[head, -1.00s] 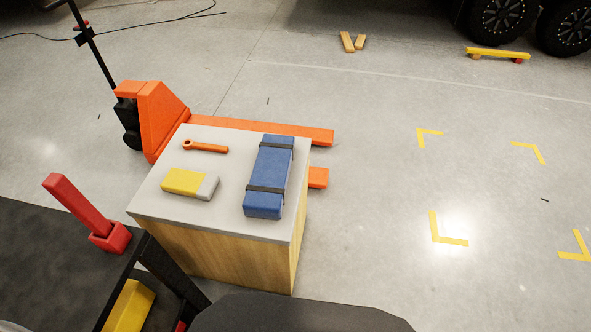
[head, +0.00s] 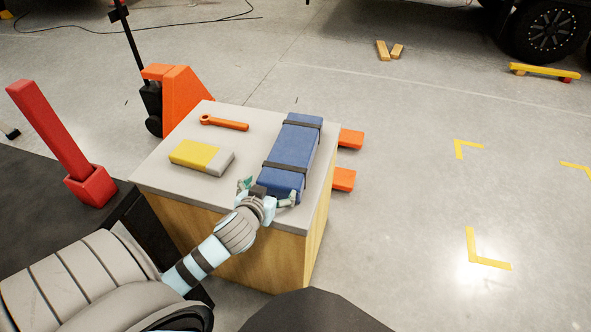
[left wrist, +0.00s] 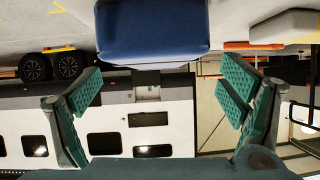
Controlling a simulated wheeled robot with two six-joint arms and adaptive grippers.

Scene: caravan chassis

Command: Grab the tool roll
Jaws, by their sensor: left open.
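The tool roll (head: 291,154) is a long blue bundle with two dark straps. It lies on the right side of the grey top of a wooden cabinet. My left gripper (head: 268,191) is open at the near end of the roll, its fingers spread to either side of that end. In the left wrist view the blue roll (left wrist: 152,30) shows at the top, beyond and between the open green-padded fingers (left wrist: 160,90). I cannot tell whether the fingers touch it. My right gripper is not in view.
A yellow and grey box (head: 201,157) and an orange wrench (head: 224,123) lie on the cabinet top (head: 165,185) left of the roll. An orange pallet jack (head: 182,95) stands behind the cabinet. A red post (head: 60,145) stands at the left.

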